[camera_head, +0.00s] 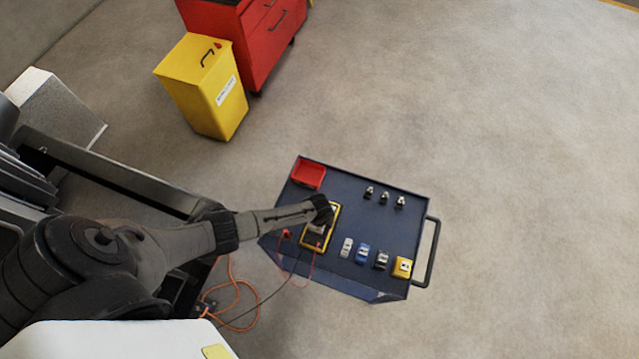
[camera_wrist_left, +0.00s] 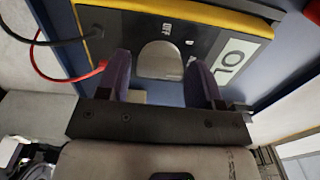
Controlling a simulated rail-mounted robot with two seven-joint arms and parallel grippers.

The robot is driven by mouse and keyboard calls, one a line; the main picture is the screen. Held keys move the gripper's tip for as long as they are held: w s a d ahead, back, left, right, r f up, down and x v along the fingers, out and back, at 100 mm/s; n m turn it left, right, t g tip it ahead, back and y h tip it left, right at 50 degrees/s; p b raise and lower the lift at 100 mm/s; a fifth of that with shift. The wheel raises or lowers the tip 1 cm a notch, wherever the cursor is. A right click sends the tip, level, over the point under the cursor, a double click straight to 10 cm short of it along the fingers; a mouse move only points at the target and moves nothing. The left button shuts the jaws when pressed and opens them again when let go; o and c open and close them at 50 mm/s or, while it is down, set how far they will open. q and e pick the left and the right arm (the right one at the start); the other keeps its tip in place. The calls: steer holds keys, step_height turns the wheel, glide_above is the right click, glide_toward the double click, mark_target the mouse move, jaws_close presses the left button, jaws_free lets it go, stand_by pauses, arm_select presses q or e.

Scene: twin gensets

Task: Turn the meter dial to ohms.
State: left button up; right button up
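The yellow-edged meter (camera_head: 306,240) lies on the blue cart. In the left wrist view the meter (camera_wrist_left: 205,14) shows an OFF label (camera_wrist_left: 166,33) and a display (camera_wrist_left: 240,57) reading OL. Its grey rounded dial (camera_wrist_left: 160,60) sits between the two purple fingers of my left gripper (camera_wrist_left: 161,82). The fingers are apart, one on each side of the dial, with a narrow gap seeming to show on each side. The dial's pointer mark and its ohms position cannot be made out. In the head view my left gripper (camera_head: 320,212) covers part of the meter. My right gripper is in neither view.
The blue cart top (camera_head: 345,180) also holds a red tray (camera_head: 308,175), small black-and-silver parts (camera_head: 384,198) and a row of small blocks, including a yellow one (camera_head: 402,267). Red and black leads (camera_wrist_left: 45,62) run from the meter. A yellow bin (camera_head: 205,90) stands behind.

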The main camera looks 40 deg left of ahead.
arm_select(q)
steer(key=shift+o, duration=1)
steer(key=shift+r, duration=0.15)
steer(key=shift+r, duration=0.35)
step_height(320, 180, up, 13)
steer(key=p, duration=0.1)
steer(key=shift+f, duration=0.1)
